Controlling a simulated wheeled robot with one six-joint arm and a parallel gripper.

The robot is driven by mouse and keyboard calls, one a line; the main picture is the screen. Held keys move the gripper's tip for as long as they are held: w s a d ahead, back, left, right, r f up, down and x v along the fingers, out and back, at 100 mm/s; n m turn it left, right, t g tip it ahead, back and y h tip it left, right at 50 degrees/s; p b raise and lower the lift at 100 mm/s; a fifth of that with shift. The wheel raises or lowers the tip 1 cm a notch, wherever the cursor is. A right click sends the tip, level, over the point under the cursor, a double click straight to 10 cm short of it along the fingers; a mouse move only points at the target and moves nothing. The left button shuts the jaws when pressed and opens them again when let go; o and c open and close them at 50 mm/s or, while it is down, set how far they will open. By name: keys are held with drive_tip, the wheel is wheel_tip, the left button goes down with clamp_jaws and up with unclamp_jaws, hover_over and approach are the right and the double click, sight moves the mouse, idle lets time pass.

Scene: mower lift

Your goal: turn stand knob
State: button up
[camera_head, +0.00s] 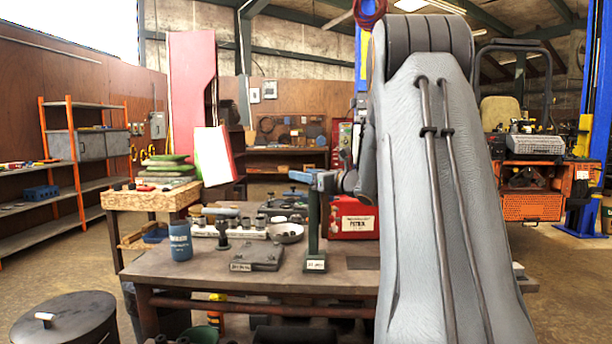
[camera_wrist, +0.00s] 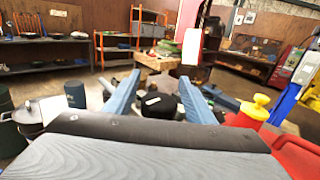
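The stand (camera_head: 314,225) is a dark green upright post on a small labelled base, on the workbench. In the wrist view a round black knob (camera_wrist: 160,104) with a pale mark lies between the two blue fingers of my gripper (camera_wrist: 160,77). The fingers are spread apart, one on each side of the knob, with gaps visible. In the head view my gripper (camera_head: 322,181) is at the top of the post, where its blue fingers and my arm hide the knob.
The can's yellow cap (camera_wrist: 254,108) shows right of my fingers.

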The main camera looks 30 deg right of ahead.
drive_tip(key=c, duration=0.9)
